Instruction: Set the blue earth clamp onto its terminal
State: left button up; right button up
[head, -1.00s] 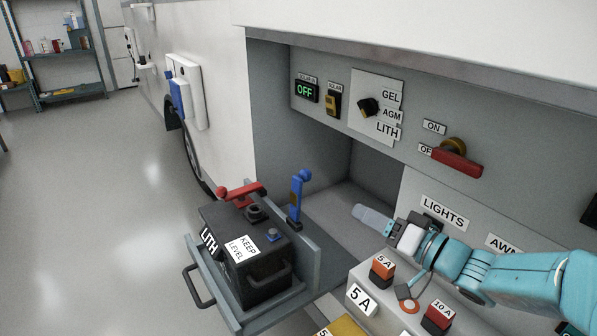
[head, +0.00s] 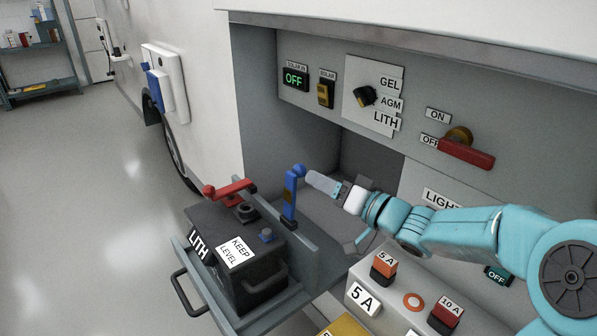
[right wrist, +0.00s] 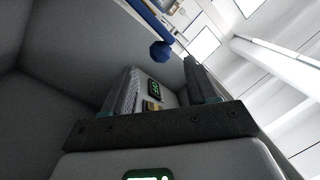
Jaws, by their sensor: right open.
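The blue earth clamp (head: 290,197) stands upright at the right side of the battery tray, with a round blue knob on top. It also shows in the right wrist view (right wrist: 160,50). The black battery (head: 243,255) sits in the tray. My left gripper is not in view.
A red clamp lever (head: 230,189) lies across the battery's far side near a dark post. The grey tray (head: 300,262) is pulled out from the locker. A fuse box (head: 392,300) stands below my right arm. The switch panel (head: 320,112) rises behind.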

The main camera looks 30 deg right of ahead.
aim_at(305, 173)
jog(key=x, duration=0.7)
jog(key=shift+w, duration=0.3)
grip_shut()
